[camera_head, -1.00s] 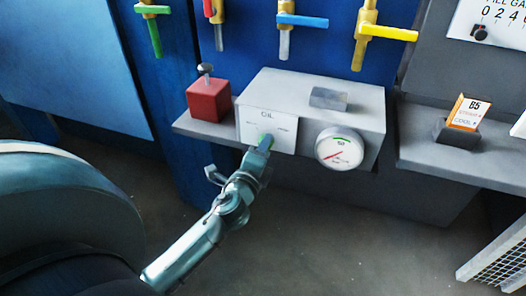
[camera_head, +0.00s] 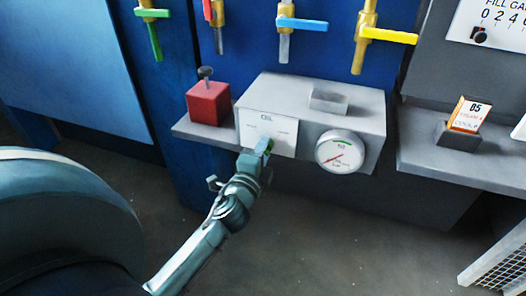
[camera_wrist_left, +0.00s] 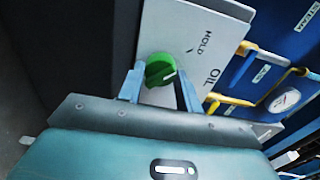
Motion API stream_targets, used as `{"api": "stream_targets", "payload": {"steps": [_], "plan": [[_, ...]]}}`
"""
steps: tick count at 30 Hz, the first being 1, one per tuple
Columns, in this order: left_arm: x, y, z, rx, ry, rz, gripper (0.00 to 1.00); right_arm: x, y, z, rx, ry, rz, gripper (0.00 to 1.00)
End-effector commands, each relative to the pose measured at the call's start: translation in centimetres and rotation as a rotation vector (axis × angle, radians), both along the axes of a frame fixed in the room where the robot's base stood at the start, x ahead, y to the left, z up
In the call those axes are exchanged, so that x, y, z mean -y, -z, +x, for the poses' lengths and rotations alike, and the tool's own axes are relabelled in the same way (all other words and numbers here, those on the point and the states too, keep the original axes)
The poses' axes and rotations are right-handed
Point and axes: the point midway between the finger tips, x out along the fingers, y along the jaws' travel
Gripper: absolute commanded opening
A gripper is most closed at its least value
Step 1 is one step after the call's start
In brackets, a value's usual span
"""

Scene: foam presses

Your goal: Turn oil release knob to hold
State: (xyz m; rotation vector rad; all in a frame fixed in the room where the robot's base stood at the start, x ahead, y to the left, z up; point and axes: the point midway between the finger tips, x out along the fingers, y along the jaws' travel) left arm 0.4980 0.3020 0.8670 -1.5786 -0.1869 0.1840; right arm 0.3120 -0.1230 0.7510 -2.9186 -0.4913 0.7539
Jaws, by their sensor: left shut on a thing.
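The oil release knob is green and round with a raised bar, and shows in the left wrist view (camera_wrist_left: 160,70) on a white plate (camera_wrist_left: 206,22) marked OIL and HOLD. I cannot tell exactly which mark its bar points to. In the head view the plate (camera_head: 283,126) is on the front of a grey box (camera_head: 350,122), and only a sliver of green shows behind the fingers. My left gripper (camera_head: 264,147) reaches up from below and is shut on the knob, with a finger on each side in the wrist view. My right gripper is not in view.
A round gauge (camera_head: 340,151) sits on the box front, right of the plate. A red block (camera_head: 208,103) with a knobbed stem stands to the left. Several coloured valve handles, including a yellow one (camera_head: 388,35), hang above. A card holder (camera_head: 459,136) stands on the right shelf.

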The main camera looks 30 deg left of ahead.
Motion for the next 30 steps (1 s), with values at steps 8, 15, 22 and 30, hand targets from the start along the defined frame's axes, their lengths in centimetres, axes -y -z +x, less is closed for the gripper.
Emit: {"api": "stream_targets", "payload": {"steps": [8, 15, 22, 30], "plan": [[0.0, 0.0, 0.0, 0.000, -0.001, 0.000, 0.51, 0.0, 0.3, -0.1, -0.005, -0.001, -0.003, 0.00], [0.0, 0.0, 0.0, 0.000, 0.000, 0.001, 0.56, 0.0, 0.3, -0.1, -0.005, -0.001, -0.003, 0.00], [0.4, 0.2, -1.4, -0.002, 0.001, 0.001, 0.56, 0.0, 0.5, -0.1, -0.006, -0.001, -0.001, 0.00], [1.7, 0.4, -7.1, -0.005, -0.002, -0.002, 0.56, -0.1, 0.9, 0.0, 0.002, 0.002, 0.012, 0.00]]}}
